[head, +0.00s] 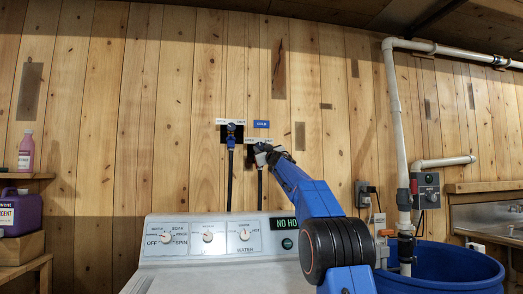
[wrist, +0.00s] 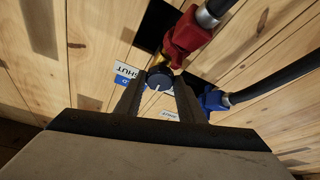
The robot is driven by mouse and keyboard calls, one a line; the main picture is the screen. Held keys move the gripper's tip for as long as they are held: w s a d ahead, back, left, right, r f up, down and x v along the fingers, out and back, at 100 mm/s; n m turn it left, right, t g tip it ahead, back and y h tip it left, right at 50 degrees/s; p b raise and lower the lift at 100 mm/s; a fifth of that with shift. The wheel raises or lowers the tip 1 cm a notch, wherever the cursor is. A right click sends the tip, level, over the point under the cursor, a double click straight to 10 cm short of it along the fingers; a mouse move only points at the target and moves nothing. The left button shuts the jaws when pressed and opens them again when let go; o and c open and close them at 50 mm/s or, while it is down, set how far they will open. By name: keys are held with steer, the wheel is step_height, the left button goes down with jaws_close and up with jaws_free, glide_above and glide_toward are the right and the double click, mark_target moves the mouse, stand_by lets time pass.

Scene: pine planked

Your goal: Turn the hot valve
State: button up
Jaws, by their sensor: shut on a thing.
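Two valves sit side by side on the plank wall, each in a dark recess. The left valve (head: 231,142) has a blue body; it also shows in the wrist view (wrist: 214,100). The right valve, mostly hidden by my gripper (head: 266,153) in the head view, has a red body (wrist: 187,36) in the wrist view. Its round dark knob (wrist: 154,76) has a white line on its face. My gripper (wrist: 158,92) is shut on this knob, one finger on each side. A blue label (head: 261,124), seemingly reading COLD, is above the right valve.
A washer panel (head: 210,239) with dials stands below; its display (head: 287,224) starts with "NO HO". Dark hoses (head: 229,180) hang from the valves. A socket (head: 363,194), a white pipe (head: 395,120) and a blue tub (head: 450,266) are at right.

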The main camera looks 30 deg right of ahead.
steer(key=shift+r+n, duration=0.1)
steer(key=shift+n, duration=0.2)
steer(key=shift+s+d+n+y, duration=0.1)
steer(key=shift+n+y, duration=0.8)
steer(key=shift+n, duration=0.7)
steer(key=o, duration=1)
steer(key=shift+o, duration=0.2)
steer(key=shift+s, duration=0.1)
steer(key=d+v, duration=0.1)
steer(key=v, duration=1.6)
steer(key=shift+a, duration=0.5)
steer(key=shift+s+r, duration=0.15)
